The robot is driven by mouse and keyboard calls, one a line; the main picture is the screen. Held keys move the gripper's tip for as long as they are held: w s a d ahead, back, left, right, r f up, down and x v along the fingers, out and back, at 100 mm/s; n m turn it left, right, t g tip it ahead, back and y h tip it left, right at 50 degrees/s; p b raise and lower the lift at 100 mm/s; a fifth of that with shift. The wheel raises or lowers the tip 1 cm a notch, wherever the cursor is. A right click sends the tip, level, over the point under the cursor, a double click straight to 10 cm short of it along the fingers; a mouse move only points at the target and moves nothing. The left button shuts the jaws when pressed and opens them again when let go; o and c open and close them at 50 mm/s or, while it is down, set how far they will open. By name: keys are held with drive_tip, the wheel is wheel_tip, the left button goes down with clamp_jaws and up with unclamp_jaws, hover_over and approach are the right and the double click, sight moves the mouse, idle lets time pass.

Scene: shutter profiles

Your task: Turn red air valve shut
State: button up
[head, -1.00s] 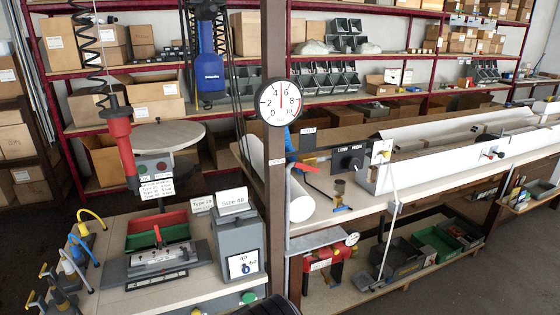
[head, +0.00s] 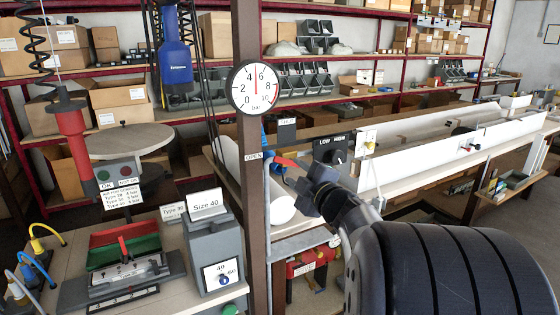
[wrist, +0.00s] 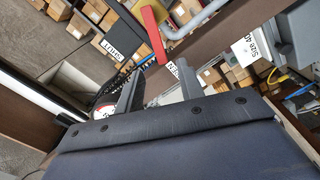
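The red air valve handle (head: 292,163) shows in the head view beside the brown post, near a blue fitting. Its valve body is partly hidden. In the wrist view the red handle (wrist: 153,35) runs down to between the fingertips, with a grey pipe beside it. An OPEN label (head: 253,156) and a SHUT label (head: 287,122) are near it. My gripper (head: 303,187) is just below and right of the handle in the head view. In the wrist view my gripper (wrist: 162,68) has its fingers apart, with nothing visibly clamped; I cannot tell the depth gap.
A round gauge (head: 254,90) on the brown post (head: 251,210) has its needle between 4 and 6. A LOW/HIGH switch box (head: 332,149) stands close right of the valve. A grey Size 40 box (head: 212,250) is left of the post. White profiles (head: 420,165) lie along the bench.

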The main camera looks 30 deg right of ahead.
sight(281, 161)
drive_tip(key=w, duration=0.3)
drive_tip(key=w+p, duration=0.1)
drive_tip(key=w, duration=0.6)
drive_tip(key=shift+w+a+p, duration=0.25)
drive_tip(key=shift+w+p, duration=0.1)
drive_tip(key=shift+p, duration=0.05)
drive_tip(key=shift+c, duration=0.4)
clamp_jaws()
